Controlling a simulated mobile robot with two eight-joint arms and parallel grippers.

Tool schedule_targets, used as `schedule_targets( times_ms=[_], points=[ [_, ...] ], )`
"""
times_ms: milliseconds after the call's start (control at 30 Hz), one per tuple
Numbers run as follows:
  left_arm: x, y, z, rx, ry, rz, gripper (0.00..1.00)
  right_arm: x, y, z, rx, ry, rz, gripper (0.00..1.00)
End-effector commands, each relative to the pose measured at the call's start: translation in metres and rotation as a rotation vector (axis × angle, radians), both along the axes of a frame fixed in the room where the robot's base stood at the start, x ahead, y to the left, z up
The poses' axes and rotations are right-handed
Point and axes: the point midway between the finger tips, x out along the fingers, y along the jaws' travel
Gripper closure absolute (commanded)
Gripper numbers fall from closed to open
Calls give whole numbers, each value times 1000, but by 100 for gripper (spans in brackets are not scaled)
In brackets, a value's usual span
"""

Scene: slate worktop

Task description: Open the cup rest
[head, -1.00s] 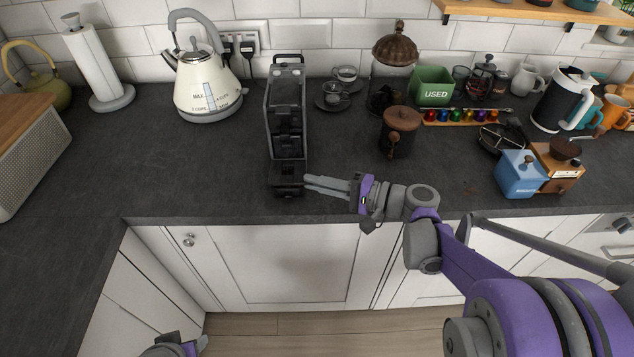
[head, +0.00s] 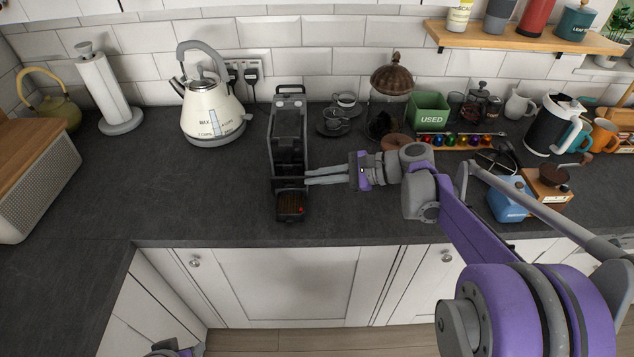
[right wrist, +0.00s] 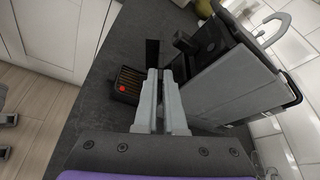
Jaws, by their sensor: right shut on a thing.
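The black coffee machine (head: 290,130) stands on the worktop, and its grey side fills the right of the right wrist view (right wrist: 225,85). Its drip tray (head: 291,207) sits at the front with a brown grille and a red spot showing. The cup rest (right wrist: 152,52) looks like a thin dark plate standing raised above the tray's back edge. My right gripper (head: 306,176) reaches in from the right and is shut on the cup rest; its fingers (right wrist: 160,76) nearly meet. My left gripper (head: 172,350) is cut off at the bottom edge, its jaws unclear.
A cream kettle (head: 211,112) stands left of the machine. Cups on saucers (head: 335,121), a glass jar (head: 388,95) and a green box (head: 428,108) stand behind and right. The worktop (head: 180,190) left of the machine is clear.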

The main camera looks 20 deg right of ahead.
Motion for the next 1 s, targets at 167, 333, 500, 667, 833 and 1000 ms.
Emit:
schedule_targets(
  times_ms=[167, 333, 500, 667, 833, 1000],
  points=[
    [0, 0, 1, 0, -1, 0, 50, 6, -2, 3, 43, 148, 1, 100],
    [0, 0, 2, 0, -1, 0, 50, 9, -3, 4, 64, 228, 2, 100],
    [0, 0, 2, 0, -1, 0, 50, 10, -3, 4, 71, 257, 2, 100],
    [0, 0, 2, 0, -1, 0, 50, 10, -3, 4, 72, 260, 2, 100],
    [0, 0, 2, 0, -1, 0, 50, 10, -3, 4, 72, 259, 2, 100],
    [0, 0, 2, 0, -1, 0, 50, 10, -3, 4, 73, 258, 1, 62]
  ],
)
